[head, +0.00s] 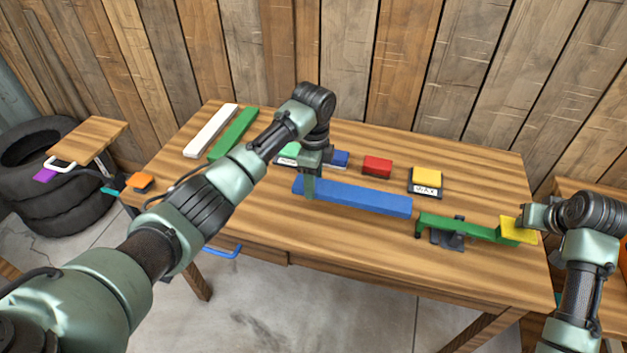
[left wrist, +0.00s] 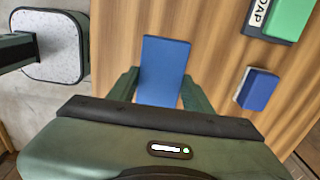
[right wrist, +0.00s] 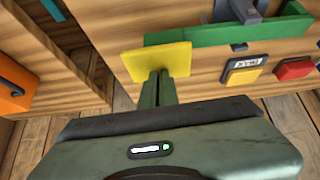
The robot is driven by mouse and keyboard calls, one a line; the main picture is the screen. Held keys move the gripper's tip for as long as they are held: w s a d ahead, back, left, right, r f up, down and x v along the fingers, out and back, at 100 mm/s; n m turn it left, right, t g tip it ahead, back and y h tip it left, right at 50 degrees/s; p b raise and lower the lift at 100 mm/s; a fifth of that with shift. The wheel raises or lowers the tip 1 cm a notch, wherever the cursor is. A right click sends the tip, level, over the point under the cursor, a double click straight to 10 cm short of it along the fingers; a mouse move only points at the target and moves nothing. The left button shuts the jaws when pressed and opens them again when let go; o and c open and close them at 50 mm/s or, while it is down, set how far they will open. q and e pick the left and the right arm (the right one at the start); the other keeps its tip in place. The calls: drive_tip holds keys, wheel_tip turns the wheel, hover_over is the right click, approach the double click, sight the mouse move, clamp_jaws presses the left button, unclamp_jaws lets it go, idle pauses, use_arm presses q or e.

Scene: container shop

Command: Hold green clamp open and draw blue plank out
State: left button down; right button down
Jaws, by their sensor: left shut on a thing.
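The blue plank (head: 365,198) is above or on the bench in the head view, its right end just left of the green clamp's jaw (head: 424,222); a small gap shows between them. My left gripper (head: 309,188) is shut on the plank near its left end; the left wrist view shows the plank (left wrist: 163,65) between the fingers. The green clamp (head: 465,229) has a dark base and a yellow pad (head: 520,230) at its right end. My right gripper's fingers (right wrist: 157,77) are together at the yellow pad (right wrist: 150,62); contact pressure cannot be told.
White (head: 211,130) and green (head: 234,133) planks lie at the back left. A green block (head: 288,151), a blue block (head: 340,158), a red block (head: 377,166) and a yellow block (head: 427,176) line the back. The bench front middle is clear.

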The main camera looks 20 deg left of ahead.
drive_tip(key=shift+d+r, duration=0.15)
drive_tip(key=shift+r, duration=2.4)
